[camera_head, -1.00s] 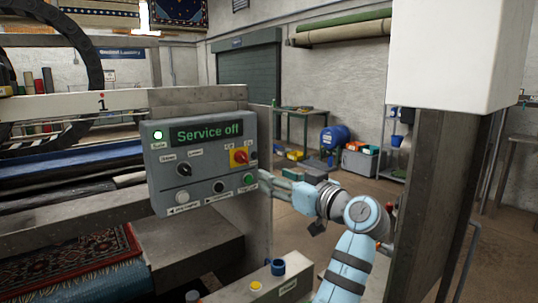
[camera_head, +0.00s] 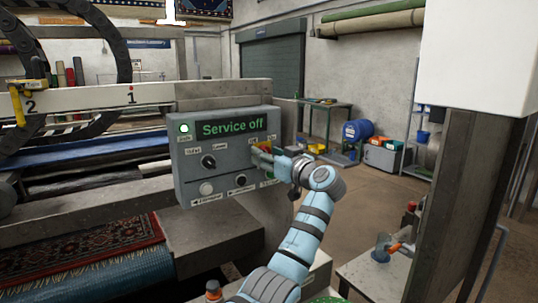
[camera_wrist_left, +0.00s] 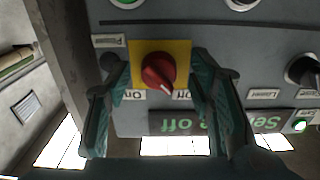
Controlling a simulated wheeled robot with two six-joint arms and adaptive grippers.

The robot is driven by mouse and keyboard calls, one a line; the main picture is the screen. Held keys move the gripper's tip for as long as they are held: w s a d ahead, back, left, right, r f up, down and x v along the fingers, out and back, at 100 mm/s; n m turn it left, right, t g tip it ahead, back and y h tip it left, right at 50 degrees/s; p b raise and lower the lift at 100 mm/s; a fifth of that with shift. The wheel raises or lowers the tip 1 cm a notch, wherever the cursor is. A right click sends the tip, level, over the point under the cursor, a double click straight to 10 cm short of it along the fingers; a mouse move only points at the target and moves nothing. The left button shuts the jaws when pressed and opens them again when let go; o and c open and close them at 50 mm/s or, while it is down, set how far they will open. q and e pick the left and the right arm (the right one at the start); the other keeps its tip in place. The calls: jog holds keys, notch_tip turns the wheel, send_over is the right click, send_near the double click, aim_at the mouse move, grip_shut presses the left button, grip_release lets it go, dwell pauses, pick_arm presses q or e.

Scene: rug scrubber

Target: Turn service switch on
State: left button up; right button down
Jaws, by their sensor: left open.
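The grey control panel (camera_head: 222,165) stands in front of me, and its display (camera_head: 232,127) reads "Service off". The red rotary switch (camera_wrist_left: 158,72) sits on a yellow plate (camera_wrist_left: 142,50) in the left wrist view, which shows the panel upside down. Its pointer end leans toward the "Off" label. My left gripper (camera_head: 260,156) is at the panel's right side and hides most of the switch in the head view. In the wrist view its fingers (camera_wrist_left: 157,78) are open, one on each side of the red knob, with gaps visible. My right gripper is not in view.
A black selector knob (camera_head: 208,162), a white button (camera_head: 206,188) and a black button (camera_head: 240,180) share the panel. A lit green lamp (camera_head: 184,128) is at its upper left. A concrete post (camera_head: 440,200) stands at the right. A patterned rug (camera_head: 90,250) lies at lower left.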

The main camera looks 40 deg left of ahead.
pick_arm(q)
grip_shut()
dwell(0.3)
jog(key=m+p, duration=0.7)
jog(key=m, duration=0.2)
jog(key=shift+r, duration=0.2)
jog(key=m+p, duration=0.3)
jog(key=m, duration=0.1)
jog(key=shift+p, duration=0.4)
jog(key=shift+f+m+p, duration=0.1)
jog(key=shift+m+p, duration=0.85)
jog(key=shift+m, duration=0.55)
jog(key=c, duration=1.2)
grip_release()
jog(key=shift+o, duration=0.2)
jog(key=shift+f, duration=0.1)
